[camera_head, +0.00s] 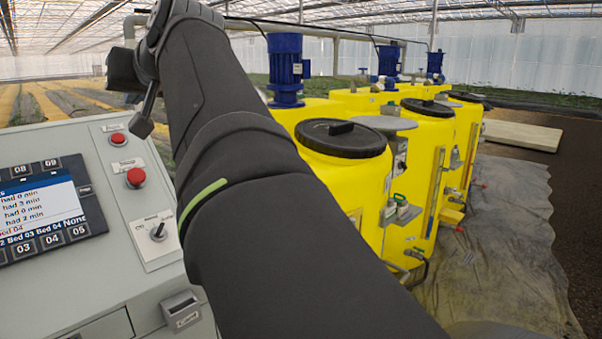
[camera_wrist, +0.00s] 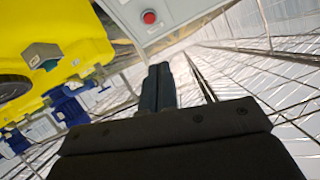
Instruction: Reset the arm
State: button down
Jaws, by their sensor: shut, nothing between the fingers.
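My arm crosses the middle of the head view from the bottom right to the top left. My gripper (camera_head: 143,122) is at the upper left there, beside the top of the grey control cabinet (camera_head: 60,145), small and partly hidden. In the wrist view my gripper (camera_wrist: 159,67) shows as two dark fingers, shut together with nothing between them.
The cabinet has a display (camera_head: 42,210), red buttons (camera_head: 136,177) and a rotary switch (camera_head: 158,231). Yellow tanks (camera_head: 340,180) with blue motors (camera_head: 286,68) stand to the right of my arm. A pale ground sheet (camera_head: 500,235) lies clear at the far right.

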jog(key=w+a+f+n+h, duration=0.1)
jog(key=w+a+f+n, duration=0.1)
jog(key=w+a+f, duration=0.25)
jog(key=v, duration=0.9)
jog(key=shift+w+d+r, duration=0.15)
jog(key=shift+w+r, duration=0.1)
jog(key=shift+r, duration=0.1)
dwell(1.0)
